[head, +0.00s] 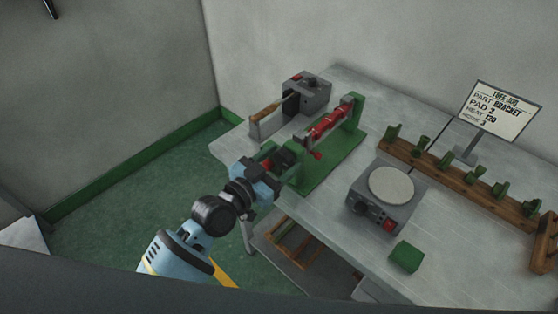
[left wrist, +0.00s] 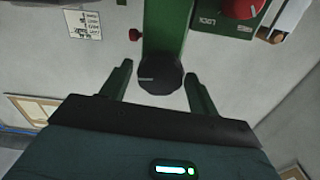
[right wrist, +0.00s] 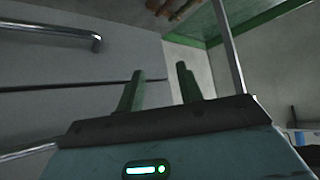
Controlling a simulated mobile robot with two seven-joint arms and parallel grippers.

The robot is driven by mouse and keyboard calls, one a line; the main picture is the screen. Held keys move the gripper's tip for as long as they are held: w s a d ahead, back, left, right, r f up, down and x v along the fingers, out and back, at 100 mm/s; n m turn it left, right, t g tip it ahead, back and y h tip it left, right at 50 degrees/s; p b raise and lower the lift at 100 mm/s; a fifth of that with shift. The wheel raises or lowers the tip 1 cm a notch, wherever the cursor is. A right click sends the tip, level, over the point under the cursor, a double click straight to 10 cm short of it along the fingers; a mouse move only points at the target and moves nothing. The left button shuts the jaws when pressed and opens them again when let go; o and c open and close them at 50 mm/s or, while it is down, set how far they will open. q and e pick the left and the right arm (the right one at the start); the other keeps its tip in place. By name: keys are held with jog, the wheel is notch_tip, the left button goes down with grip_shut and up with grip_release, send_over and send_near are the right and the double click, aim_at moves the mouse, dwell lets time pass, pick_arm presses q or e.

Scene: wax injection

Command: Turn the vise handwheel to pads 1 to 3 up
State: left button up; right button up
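The vise (head: 330,165) is a green frame on a green base at the table's left edge, with a red part (head: 330,122) between its uprights. Its dark round handwheel (left wrist: 160,78) has a pale mark pointing left in the left wrist view. My left gripper (head: 268,168) is at the vise's near left end in the head view. In the left wrist view its fingers stand apart on either side of the handwheel; I see gaps on both sides and cannot tell the depth. My right gripper (right wrist: 159,68) is open and empty, beside a grey drawer front.
On the table are a grey box machine (head: 308,92), a hot plate with a round pale top (head: 390,186), a green block (head: 406,256), a wooden rack of green pieces (head: 455,178) and a job sign (head: 498,112). A red knob (left wrist: 243,8) sits near a LOCK label.

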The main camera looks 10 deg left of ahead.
pick_arm(q)
jog(key=c, duration=0.8)
jog(key=shift+o, duration=0.2)
jog(key=shift+n, duration=0.8)
jog(key=o, duration=1)
jog(key=v, duration=0.7)
jog(key=shift+s+a+b, duration=0.25)
jog(key=shift+s+b, duration=0.05)
jog(key=shift+b, duration=0.05)
